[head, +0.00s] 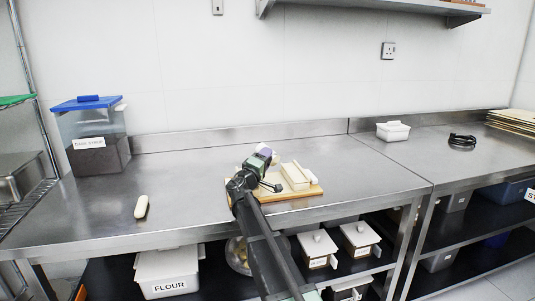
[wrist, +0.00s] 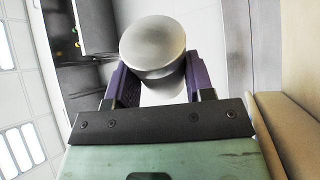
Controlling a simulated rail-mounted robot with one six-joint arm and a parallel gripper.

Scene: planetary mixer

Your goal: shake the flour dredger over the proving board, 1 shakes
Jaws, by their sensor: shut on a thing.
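My gripper (head: 265,158) is over the left part of the wooden proving board (head: 316,190) in the head view. In the wrist view its two purple fingers (wrist: 160,76) are closed on the sides of a round, shiny metal flour dredger (wrist: 152,42). The dredger's domed end faces the camera. In the head view only a small pale part of it shows by the fingers, so its exact tilt is hard to tell. My arm hides the board's left part. A cream block-like item (head: 296,176) sits on the board, right of my gripper.
A blue-lidded tub (head: 88,130) stands at the counter's left, with a cream scraper-like piece (head: 141,207) nearer the front. A white box (head: 393,131), a black cable coil (head: 462,141) and stacked boards (head: 513,122) are at right.

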